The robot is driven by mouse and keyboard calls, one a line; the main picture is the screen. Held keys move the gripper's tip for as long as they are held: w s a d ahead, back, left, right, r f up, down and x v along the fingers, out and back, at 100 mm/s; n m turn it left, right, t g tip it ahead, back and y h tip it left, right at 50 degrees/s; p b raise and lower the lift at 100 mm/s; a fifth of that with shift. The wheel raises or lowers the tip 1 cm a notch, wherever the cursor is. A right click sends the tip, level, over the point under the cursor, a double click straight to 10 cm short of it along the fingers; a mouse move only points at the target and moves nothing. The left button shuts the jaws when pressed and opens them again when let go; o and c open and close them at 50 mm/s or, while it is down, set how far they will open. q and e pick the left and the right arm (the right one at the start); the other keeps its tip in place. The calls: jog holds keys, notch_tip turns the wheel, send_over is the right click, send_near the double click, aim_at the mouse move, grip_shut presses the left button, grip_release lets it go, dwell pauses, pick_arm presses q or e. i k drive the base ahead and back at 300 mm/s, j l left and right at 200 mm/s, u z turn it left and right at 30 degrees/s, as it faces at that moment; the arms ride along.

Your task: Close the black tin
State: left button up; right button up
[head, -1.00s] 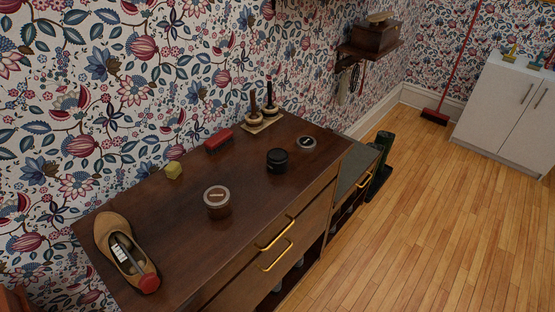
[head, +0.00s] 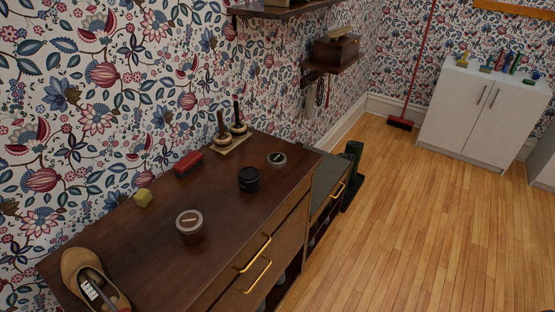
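The black tin (head: 249,181) is a short round pot standing upright on the dark wooden chest (head: 150,262). Whether its top is open is too dark and small to tell. A flat round disc (head: 277,159) with a dark top and pale label lies on the chest, apart from the tin, behind it to the right; it looks like a lid. Neither of my grippers shows.
A yellow block (head: 143,197), a red brush (head: 188,164) and a stand with two upright handled tools (head: 232,140) line the wall side. A tan shoe (head: 88,275) sits at the near left. Wall shelves (head: 330,65) overhang beyond. The wooden floor (head: 420,220) at right is clear.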

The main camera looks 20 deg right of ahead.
aim_at(249, 178)
jog(key=i+l+u, duration=0.2)
jog(key=l, duration=0.35)
jog(key=l+u, duration=0.15)
jog(key=l, duration=0.45)
jog(key=i+l+u, duration=0.2)
jog(key=l, duration=0.4)
